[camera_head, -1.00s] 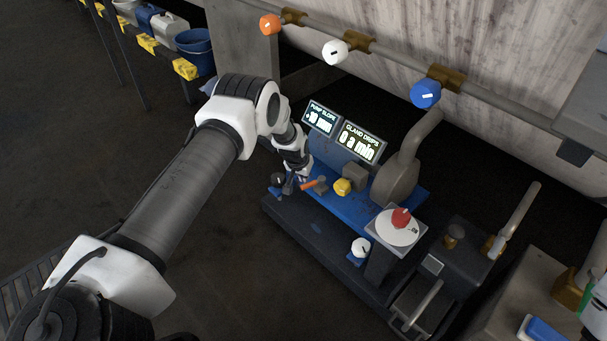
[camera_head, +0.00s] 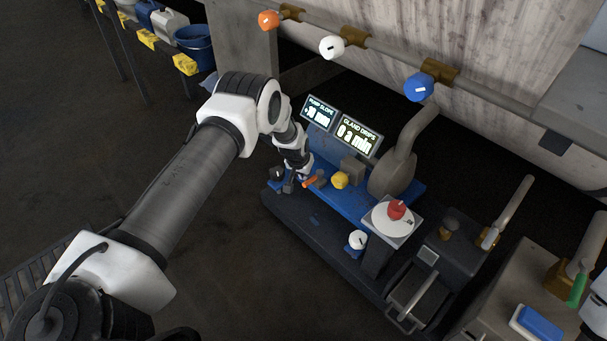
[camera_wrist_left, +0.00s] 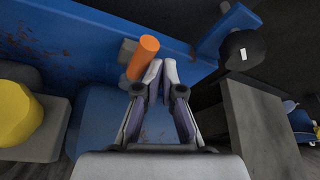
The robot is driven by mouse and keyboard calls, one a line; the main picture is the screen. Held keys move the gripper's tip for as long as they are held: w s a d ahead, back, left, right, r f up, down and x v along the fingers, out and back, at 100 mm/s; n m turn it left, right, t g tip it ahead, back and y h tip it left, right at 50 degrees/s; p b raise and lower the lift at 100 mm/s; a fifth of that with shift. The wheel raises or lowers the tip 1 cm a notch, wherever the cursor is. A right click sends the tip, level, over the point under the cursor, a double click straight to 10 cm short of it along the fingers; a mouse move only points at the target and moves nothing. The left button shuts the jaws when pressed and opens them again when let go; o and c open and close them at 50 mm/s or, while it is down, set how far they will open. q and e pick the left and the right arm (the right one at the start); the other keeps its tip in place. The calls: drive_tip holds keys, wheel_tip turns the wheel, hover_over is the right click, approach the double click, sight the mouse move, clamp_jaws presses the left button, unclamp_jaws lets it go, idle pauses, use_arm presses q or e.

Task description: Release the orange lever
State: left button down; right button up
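The orange lever (camera_head: 312,181) is a short orange handle on the blue machine bed, below the two displays. In the left wrist view the lever (camera_wrist_left: 143,57) tilts up beside the left fingertip, not between the fingers. I cannot tell whether it touches that finger. My left gripper (camera_wrist_left: 162,68) has its fingertips drawn nearly together, with only a thin gap and nothing visible between them. In the head view my left gripper (camera_head: 305,175) is small and just at the lever, its fingertips hard to make out. My right gripper is not in view.
A yellow knob (camera_head: 340,180) and a grey block (camera_head: 353,169) stand right of the lever. A black knob (camera_wrist_left: 243,49) is at right in the wrist view. The displays (camera_head: 357,136) stand behind. A red knob (camera_head: 397,209) sits on a white dial further right.

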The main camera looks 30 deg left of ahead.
use_arm(q)
drive_tip(key=shift+s+d+f, duration=0.25)
drive_tip(key=shift+s+d, duration=0.05)
drive_tip(key=shift+s, duration=0.05)
drive_tip(key=w+v, duration=0.1)
drive_tip(key=v, duration=1.1)
drive_tip(key=shift+a+r, duration=0.25)
drive_tip(key=shift+a, duration=0.05)
drive_tip(key=shift+s, duration=0.1)
